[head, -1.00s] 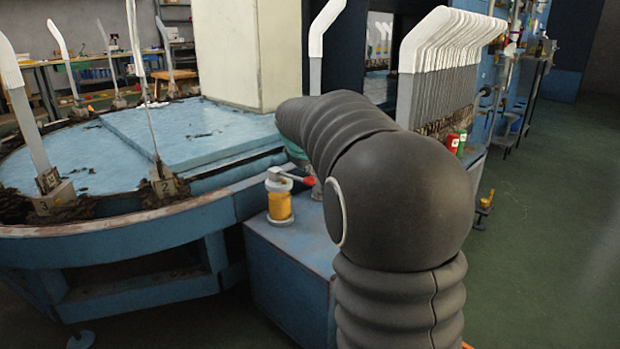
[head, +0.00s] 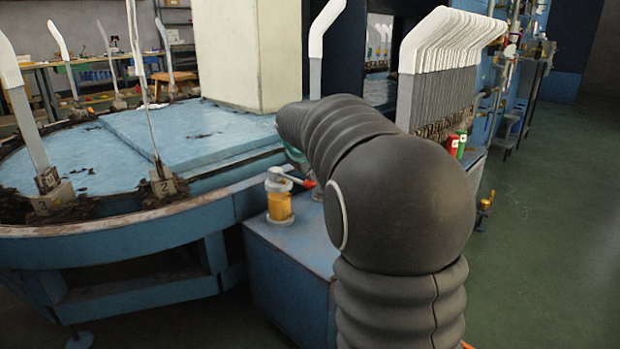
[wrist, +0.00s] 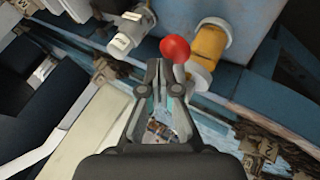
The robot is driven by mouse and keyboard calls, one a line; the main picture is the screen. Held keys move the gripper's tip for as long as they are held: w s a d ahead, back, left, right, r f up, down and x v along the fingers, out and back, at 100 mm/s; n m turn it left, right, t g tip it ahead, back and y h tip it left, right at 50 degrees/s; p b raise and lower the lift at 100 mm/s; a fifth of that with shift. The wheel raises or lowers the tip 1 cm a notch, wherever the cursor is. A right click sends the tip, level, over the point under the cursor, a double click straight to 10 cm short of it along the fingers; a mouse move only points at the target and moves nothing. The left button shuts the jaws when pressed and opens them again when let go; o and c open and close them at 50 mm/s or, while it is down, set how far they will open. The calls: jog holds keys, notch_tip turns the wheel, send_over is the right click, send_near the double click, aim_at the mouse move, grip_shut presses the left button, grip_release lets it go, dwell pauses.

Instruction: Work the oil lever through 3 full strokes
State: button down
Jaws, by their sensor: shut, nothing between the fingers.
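The oil lever is a short grey arm with a red knob (head: 309,184), on top of an oiler with a yellow body (head: 280,206) and a pale cap. The oiler stands on the blue box beside the round table. The lever slopes slightly down toward its knob. In the wrist view the red knob (wrist: 175,48) is just beyond my fingertips, with the yellow oiler body (wrist: 209,45) to its right. My gripper (wrist: 165,72) is shut and empty, with its tips at the knob; I cannot tell if they touch. In the head view my arm hides the fingers.
The blue box (head: 290,268) bears the oiler. The round blue table (head: 60,160) holds upright sock boards at its rim. A rack of white-topped boards (head: 440,75) and red and green bottles (head: 456,143) stand right of my arm. Green floor is open at right.

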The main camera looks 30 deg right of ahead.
aim_at(309, 182)
jog(key=shift+s+d+f+b, duration=0.1)
jog(key=shift+f+b, duration=0.1)
jog(key=shift+f, duration=0.6)
jog(key=shift+s+f+b, duration=0.1)
jog(key=shift+f+b, duration=0.05)
jog(key=shift+f, duration=0.65)
dwell(1.6)
jog(key=shift+r, duration=0.1)
dwell(0.4)
jog(key=shift+w+r+p, duration=0.2)
jog(key=shift+r+p, duration=0.95)
jog(key=shift+r, duration=0.15)
jog(key=shift+w+r+p, duration=0.15)
jog(key=shift+r+p, duration=0.95)
jog(key=shift+r, duration=0.2)
jog(key=shift+r, duration=0.15)
jog(key=r+p, duration=0.2)
jog(key=r, duration=0.1)
jog(key=r+p, duration=0.1)
jog(key=p, duration=0.1)
jog(key=shift+w+a+r, duration=0.25)
jog(key=shift+w+r, duration=0.05)
jog(key=shift+r, duration=0.05)
jog(key=shift+d, duration=0.1)
